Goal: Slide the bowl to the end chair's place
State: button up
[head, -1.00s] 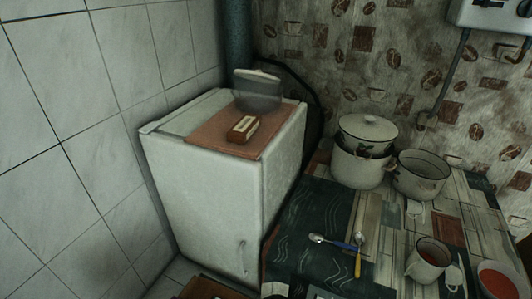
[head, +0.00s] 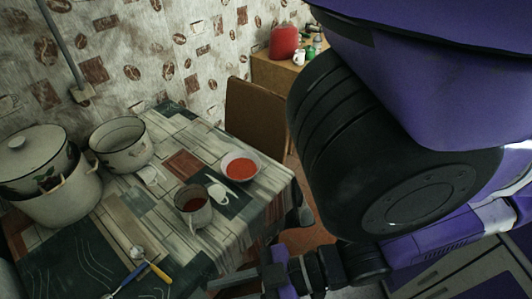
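The bowl (head: 241,181) is small and white, with red soup in it. It stands upright on the patterned tablecloth (head: 262,197), near the table's right end. A brown chair (head: 257,118) stands just beyond that end, its back showing. My gripper (head: 222,282) is low in the picture, by the table's front edge, apart from the bowl. It is small and partly cut off by the frame, so I cannot tell if its fingers are open or shut. Nothing shows clearly in it.
A mug (head: 193,208) with dark red liquid stands left of the bowl. An enamel pot (head: 120,147) and a lidded pot (head: 60,197) stand farther left. Spoons (head: 140,262) lie at the front. A cabinet (head: 275,78) stands behind the chair. My large arm blocks the right side.

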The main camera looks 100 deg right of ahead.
aim_at(238, 166)
jog(key=k+j+z, duration=0.1)
jog(key=z, duration=0.3)
jog(key=k+j+z, duration=0.1)
jog(key=z, duration=0.3)
jog(key=k+z, duration=0.1)
jog(key=z, duration=0.3)
jog(key=k+z, duration=0.1)
jog(key=z, duration=0.3)
jog(key=k, duration=0.1)
jog(key=i+j+u, duration=0.15)
jog(key=j, duration=0.25)
jog(key=i+j+u, duration=0.15)
jog(key=j, duration=0.2)
jog(key=i+j+u, duration=0.15)
jog(key=j, duration=0.2)
